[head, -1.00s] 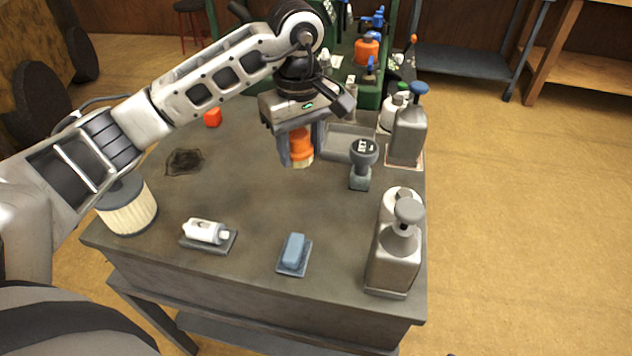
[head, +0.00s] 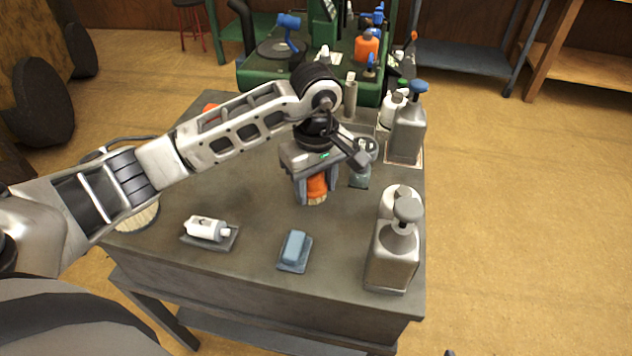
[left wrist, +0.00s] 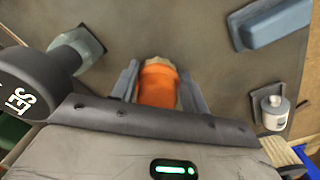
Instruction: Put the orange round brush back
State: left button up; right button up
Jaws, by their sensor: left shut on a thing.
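The orange round brush (head: 317,187) is between the fingers of my left gripper (head: 318,196), which is shut on it. It points down, with pale bristles at its lower end, over the middle of the grey table (head: 250,190). In the left wrist view the brush (left wrist: 158,86) shows between the two grey fingers of my left gripper (left wrist: 158,88). Whether the bristles touch the table I cannot tell. My right gripper is not in view.
A blue block on a small tray (head: 293,250) and a white bottle on a tray (head: 207,229) lie in front. Pump bottles (head: 395,245) stand along the right edge. A dark-knobbed tool (head: 360,175) stands just right of my gripper, partly hidden. A green machine (head: 300,75) stands behind.

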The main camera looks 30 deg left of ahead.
aim_at(316, 178)
pick_arm(q)
jog(key=o, duration=1)
jog(key=shift+c, duration=0.2)
notch_tip(316, 178, up, 12)
jog(key=shift+p, duration=0.3)
jog(key=shift+r, duration=0.1)
